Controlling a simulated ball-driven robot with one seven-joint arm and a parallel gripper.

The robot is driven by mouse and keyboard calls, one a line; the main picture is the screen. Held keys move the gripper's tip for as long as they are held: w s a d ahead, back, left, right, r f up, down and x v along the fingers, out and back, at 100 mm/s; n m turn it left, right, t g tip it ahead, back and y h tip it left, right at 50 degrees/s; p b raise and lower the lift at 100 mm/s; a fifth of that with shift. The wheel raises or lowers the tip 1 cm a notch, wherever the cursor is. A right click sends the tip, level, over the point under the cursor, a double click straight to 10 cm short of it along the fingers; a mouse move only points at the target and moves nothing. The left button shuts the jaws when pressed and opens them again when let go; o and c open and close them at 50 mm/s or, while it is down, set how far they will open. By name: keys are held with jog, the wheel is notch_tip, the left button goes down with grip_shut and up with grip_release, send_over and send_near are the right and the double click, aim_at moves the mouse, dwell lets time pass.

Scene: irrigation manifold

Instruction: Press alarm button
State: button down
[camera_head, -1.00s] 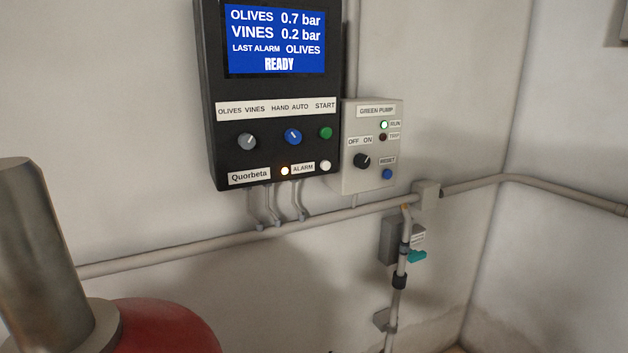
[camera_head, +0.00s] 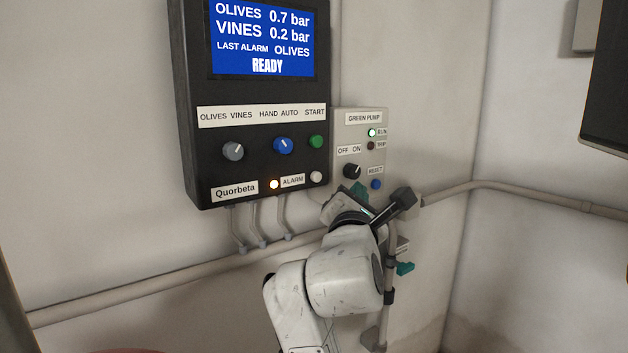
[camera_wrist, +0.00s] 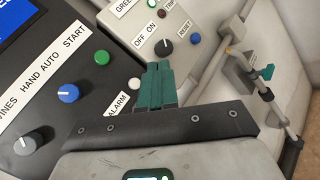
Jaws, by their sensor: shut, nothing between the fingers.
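The alarm button, a round white button (camera_head: 316,177), sits at the lower right of the black control panel (camera_head: 190,120), right of the ALARM label (camera_head: 292,180). An amber lamp (camera_head: 274,184) is lit left of that label. In the wrist view the white button (camera_wrist: 107,84) shows just left of my fingers. My gripper (camera_head: 359,189) has teal fingers and is partly hidden by my wrist in the head view. In the wrist view the gripper (camera_wrist: 157,75) is shut and empty. Its fingers are right of the button, apart from it, pointing toward the pump box.
The grey GREEN PUMP box (camera_head: 347,128) adjoins the panel, with a black OFF/ON knob (camera_head: 352,171) and a blue RESET button (camera_head: 376,184). The panel also has a green START button (camera_head: 316,142) and two knobs. A wall pipe (camera_head: 140,288) runs below.

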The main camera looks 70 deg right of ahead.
jog(key=b, duration=0.3)
send_near(322, 181)
jog(key=s+d+r, duration=0.2)
jog(key=d+r, duration=0.1)
jog(key=shift+w+d+f+p, duration=0.2)
jog(key=shift+w+d+p, duration=0.15)
jog(key=shift+w+d, duration=0.15)
jog(key=shift+w+d+r, duration=0.1)
jog(key=shift+d, duration=0.05)
dwell(1.6)
jog(key=shift+w+d+p, duration=0.1)
jog(key=shift+w+p, duration=0.1)
jog(key=shift+p, duration=0.2)
jog(key=shift+w+d, duration=0.3)
jog(key=shift+w, duration=0.15)
dwell(0.6)
jog(key=shift+s+a+p, duration=0.1)
jog(key=shift+s+p, duration=0.05)
jog(key=shift+p, duration=0.2)
jog(key=shift+s+a+p, duration=0.4)
jog(key=shift+s+p, duration=0.1)
jog(key=shift+s, duration=0.15)
